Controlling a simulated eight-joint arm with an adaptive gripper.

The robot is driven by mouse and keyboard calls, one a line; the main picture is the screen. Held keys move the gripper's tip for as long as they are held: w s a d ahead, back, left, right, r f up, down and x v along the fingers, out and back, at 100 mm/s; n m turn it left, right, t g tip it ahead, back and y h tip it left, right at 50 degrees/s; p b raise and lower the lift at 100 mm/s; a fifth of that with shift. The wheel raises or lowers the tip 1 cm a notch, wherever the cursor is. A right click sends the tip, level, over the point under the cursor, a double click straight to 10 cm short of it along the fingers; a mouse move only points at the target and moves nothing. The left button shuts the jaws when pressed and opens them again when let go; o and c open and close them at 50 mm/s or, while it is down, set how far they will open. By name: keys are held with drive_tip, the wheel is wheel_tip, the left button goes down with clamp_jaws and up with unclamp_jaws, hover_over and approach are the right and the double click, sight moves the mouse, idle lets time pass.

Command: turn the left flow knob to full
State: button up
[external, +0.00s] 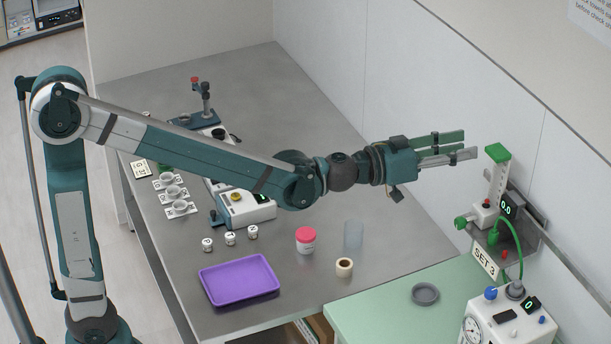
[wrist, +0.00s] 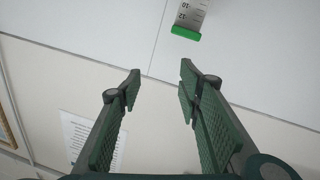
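A flow meter (external: 495,185) with a green cap and a clear scale tube stands on a wall bracket at the right. A green knob (external: 462,222) sticks out to the left at its foot. Its display reads 0.0. A sign below it reads SET 3. My gripper (external: 470,146) is level, left of the green cap and above the knob, touching neither. In the wrist view my gripper (wrist: 160,78) has its fingers apart with nothing between them. The scale's green end (wrist: 186,33) shows beyond them at the top; the knob is not in that view.
A white unit with a gauge (external: 474,331) and a blue knob (external: 491,293) stands below the bracket. A green hose (external: 519,240) hangs there. A grey dish (external: 425,294) lies on the green surface. A purple tray (external: 239,279), red-lidded jar (external: 306,240) and tape roll (external: 344,268) are on the bench.

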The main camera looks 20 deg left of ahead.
drive_tip(key=s+a+m+t+y, duration=0.1)
drive_tip(key=s+a+m+t, duration=0.1)
drive_tip(key=a, duration=0.2)
approach(457, 225)
drive_tip(key=shift+w+d+r, duration=0.25)
drive_tip(key=shift+w+d, duration=0.2)
drive_tip(key=shift+w+d, duration=0.1)
idle(0.4)
drive_tip(key=shift+x, duration=3.8)
drive_tip(key=shift+f, duration=0.2)
drive_tip(key=c, duration=0.9)
